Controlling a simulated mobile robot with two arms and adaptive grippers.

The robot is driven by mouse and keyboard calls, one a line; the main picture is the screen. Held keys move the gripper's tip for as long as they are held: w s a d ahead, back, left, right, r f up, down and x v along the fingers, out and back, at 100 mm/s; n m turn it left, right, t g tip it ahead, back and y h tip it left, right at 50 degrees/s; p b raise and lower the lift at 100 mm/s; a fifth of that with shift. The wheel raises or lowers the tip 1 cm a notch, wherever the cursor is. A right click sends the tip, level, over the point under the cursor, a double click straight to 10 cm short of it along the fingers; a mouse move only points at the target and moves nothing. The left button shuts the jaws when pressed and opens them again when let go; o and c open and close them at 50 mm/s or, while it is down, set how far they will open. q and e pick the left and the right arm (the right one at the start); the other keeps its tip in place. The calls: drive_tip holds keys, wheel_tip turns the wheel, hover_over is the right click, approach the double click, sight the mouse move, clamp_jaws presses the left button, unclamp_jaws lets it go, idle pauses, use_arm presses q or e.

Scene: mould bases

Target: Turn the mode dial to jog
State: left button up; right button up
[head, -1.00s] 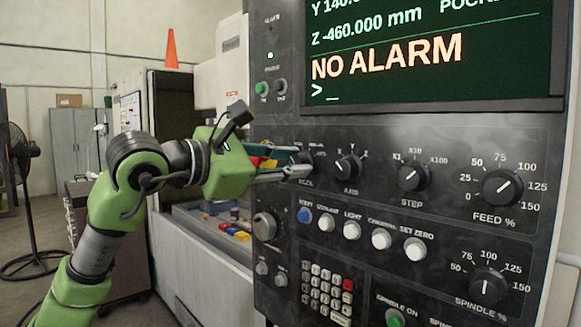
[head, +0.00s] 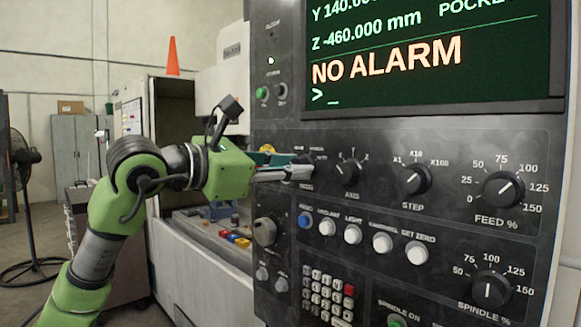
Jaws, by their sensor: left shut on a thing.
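The mode dial (head: 304,158) is the leftmost black knob in the upper dial row of the control panel (head: 400,262). It is mostly hidden behind my left gripper, and its pointer cannot be read. My left gripper (head: 304,172) comes in from the left with its fingers at the dial, shut on it. The labels around the dial are too small and covered to read. My right gripper is not in view.
The axis dial (head: 347,172), step dial (head: 413,180) and feed dial (head: 502,189) sit to the right. A row of buttons, with a blue one (head: 305,219), lies below. The screen (head: 430,50) reads NO ALARM. A fan (head: 20,160) stands far left.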

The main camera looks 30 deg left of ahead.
use_arm(q)
drive_tip(key=o, duration=1.1)
drive_tip(key=shift+s+a, duration=0.1)
drive_tip(key=v, duration=1.1)
drive_tip(key=shift+s, duration=0.3)
drive_tip(key=shift+a, duration=0.1)
